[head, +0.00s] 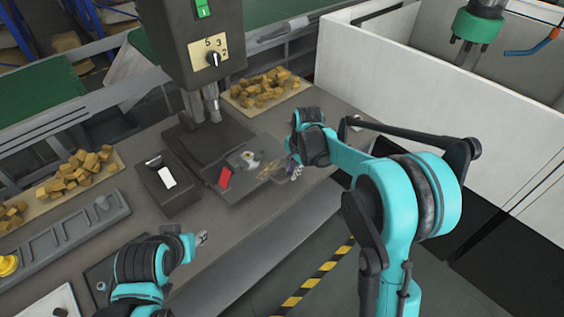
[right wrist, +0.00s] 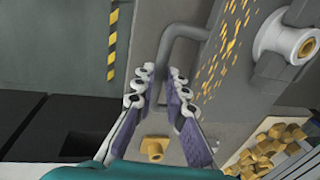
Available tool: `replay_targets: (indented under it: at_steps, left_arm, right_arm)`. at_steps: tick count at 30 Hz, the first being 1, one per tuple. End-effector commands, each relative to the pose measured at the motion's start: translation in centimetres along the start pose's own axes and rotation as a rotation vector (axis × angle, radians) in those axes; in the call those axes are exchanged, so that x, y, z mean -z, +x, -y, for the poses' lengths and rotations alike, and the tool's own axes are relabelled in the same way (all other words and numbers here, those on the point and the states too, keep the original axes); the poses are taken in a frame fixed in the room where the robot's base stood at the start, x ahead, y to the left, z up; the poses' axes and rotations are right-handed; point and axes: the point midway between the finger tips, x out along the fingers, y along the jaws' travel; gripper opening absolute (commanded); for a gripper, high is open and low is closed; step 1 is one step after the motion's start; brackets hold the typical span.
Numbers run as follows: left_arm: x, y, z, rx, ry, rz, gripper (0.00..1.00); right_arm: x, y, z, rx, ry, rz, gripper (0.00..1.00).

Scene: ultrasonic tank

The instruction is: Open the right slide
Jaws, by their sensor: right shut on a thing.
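The right slide's grey plate (right wrist: 205,112) shows in the right wrist view, scattered with yellow chips. A bent grey bar handle (right wrist: 183,31) sticks out from its side. My right gripper (right wrist: 160,82) has its two fingers on either side of the lower part of this handle, shut on it. In the head view the right gripper (head: 293,168) is at the right end of the machine's dark base, partly hidden by its own wrist.
A drill-like machine (head: 190,40) stands over the base, with a red part (head: 225,177) on it. A black box with a white switch (head: 167,178) is to its left. A white-walled tank (head: 420,85) stands right.

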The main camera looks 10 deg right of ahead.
Motion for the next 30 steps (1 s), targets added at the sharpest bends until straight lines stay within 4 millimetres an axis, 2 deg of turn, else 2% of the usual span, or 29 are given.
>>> replay_targets:
  at_steps: [6,18,19,21,30]
  left_arm:
    - [0.0,-0.1,0.0,0.0,0.0,0.0,0.4]
    - [0.1,-0.1,0.0,0.0,0.0,0.0,0.4]
    - [0.1,-0.1,0.0,0.0,0.0,0.0,0.4]
    - [0.1,-0.1,0.0,0.0,0.0,0.0,0.4]
    - [0.1,-0.1,0.0,0.0,0.0,0.0,0.4]
  right_arm:
    - [-0.1,-0.3,-1.6,0.0,0.0,0.001,0.0]
    - [0.0,-0.4,-1.7,0.004,0.0,0.001,0.0]
    - [0.0,-0.4,-1.6,0.004,0.0,0.001,0.15]
    - [0.0,-0.4,-1.6,0.004,0.0,0.001,0.33]
    - [0.0,-0.4,-1.7,0.002,0.0,0.0,0.33]
